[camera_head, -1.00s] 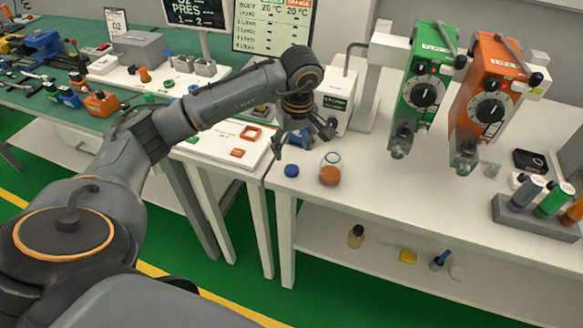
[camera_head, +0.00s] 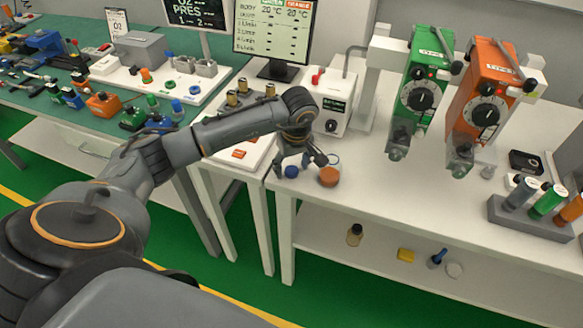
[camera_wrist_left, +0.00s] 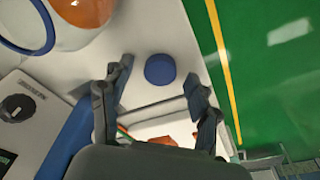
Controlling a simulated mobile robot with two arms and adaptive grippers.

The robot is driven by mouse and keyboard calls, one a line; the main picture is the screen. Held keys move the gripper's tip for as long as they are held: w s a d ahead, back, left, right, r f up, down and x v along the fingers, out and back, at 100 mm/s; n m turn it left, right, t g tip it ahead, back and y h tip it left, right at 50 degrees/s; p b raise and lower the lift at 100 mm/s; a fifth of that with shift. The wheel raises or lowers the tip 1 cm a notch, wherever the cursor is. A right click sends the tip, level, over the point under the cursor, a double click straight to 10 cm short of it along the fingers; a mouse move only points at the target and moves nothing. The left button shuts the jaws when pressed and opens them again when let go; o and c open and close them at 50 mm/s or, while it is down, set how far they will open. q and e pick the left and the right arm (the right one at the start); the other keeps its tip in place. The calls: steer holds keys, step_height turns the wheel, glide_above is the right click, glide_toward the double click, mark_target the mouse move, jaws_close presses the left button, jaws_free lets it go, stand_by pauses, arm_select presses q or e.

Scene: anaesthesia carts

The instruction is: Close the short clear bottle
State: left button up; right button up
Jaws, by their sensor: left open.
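The short clear bottle (camera_head: 329,177) stands open near the front left of the white table, with orange contents at its bottom. In the left wrist view the bottle (camera_wrist_left: 82,14) is cut off at the top left, with its blue-edged mouth facing the camera. A round blue cap (camera_head: 291,172) lies on the table just left of the bottle. In the left wrist view the cap (camera_wrist_left: 160,69) shows between and beyond the fingertips. My left gripper (camera_head: 300,163) is open and empty, pointing down above the cap, its right finger close to the bottle. My right gripper is out of view.
A white box with a dial (camera_head: 332,116) stands behind the gripper. A green vaporizer (camera_head: 418,95) and an orange one (camera_head: 486,100) hang to the right. A grey rack (camera_head: 530,216) holds several cylinders. The table's front edge is close to the cap.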

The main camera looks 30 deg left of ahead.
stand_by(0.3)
arm_select(q)
steer(key=c, duration=0.9)
steer(key=shift+r+b, duration=0.4)
steer(key=shift+s+d+r+b, duration=0.55)
steer(key=shift+s+d+r, duration=0.2)
steer(key=shift+d+r, duration=1.35)
steer(key=shift+s+d+r+b, duration=0.5)
steer(key=shift+s+d+r, duration=0.25)
steer(key=shift+d+r, duration=1.4)
steer(key=shift+s+d+r+b, duration=0.55)
steer(key=shift+s+d+r, duration=0.2)
steer(key=shift+d+r, duration=1.35)
steer(key=shift+d+f, duration=0.3)
